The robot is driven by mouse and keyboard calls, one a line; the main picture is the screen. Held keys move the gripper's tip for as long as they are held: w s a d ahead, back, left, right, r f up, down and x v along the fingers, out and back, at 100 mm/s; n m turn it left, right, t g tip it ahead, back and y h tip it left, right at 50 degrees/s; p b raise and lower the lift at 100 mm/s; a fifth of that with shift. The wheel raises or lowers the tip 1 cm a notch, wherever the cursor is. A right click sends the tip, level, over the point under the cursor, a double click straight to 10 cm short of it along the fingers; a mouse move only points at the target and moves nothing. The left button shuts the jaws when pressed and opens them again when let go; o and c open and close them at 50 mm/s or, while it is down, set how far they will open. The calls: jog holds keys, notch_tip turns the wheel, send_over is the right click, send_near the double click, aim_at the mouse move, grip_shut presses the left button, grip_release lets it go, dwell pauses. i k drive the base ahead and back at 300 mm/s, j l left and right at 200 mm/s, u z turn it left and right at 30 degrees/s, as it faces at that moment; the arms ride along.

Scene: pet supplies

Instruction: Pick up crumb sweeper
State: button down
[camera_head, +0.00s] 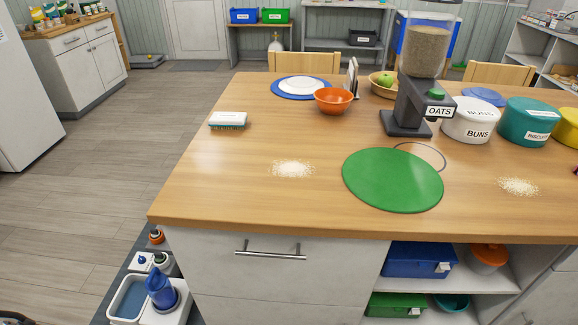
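A small white block with a teal, bristly lower edge, which looks like the crumb sweeper (228,119), lies on the wooden table (240,190) near its left edge. A pile of pale crumbs (293,169) lies on the table to the right of it and nearer the front. A second crumb pile (518,186) lies far to the right, past a round green mat (393,180). My gripper is not in view.
An orange bowl (333,100), a white plate (297,85) on a blue one, and an oats dispenser (408,105) stand behind. Labelled tubs (470,122) stand at right. Bottles and a basin (129,298) sit low at front left. Floor at left is clear.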

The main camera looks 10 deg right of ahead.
aim_at(226, 118)
jog(key=i+j+z, duration=0.2)
jog(key=j, duration=0.15)
jog(key=i+j+z, duration=0.15)
jog(key=j, duration=0.25)
jog(key=i+j+z, duration=0.2)
jog(key=j, duration=0.2)
jog(key=i+j+z, duration=0.2)
jog(key=j, duration=0.25)
jog(key=j+z, duration=0.2)
jog(key=j, duration=0.25)
jog(key=i+l, duration=0.4)
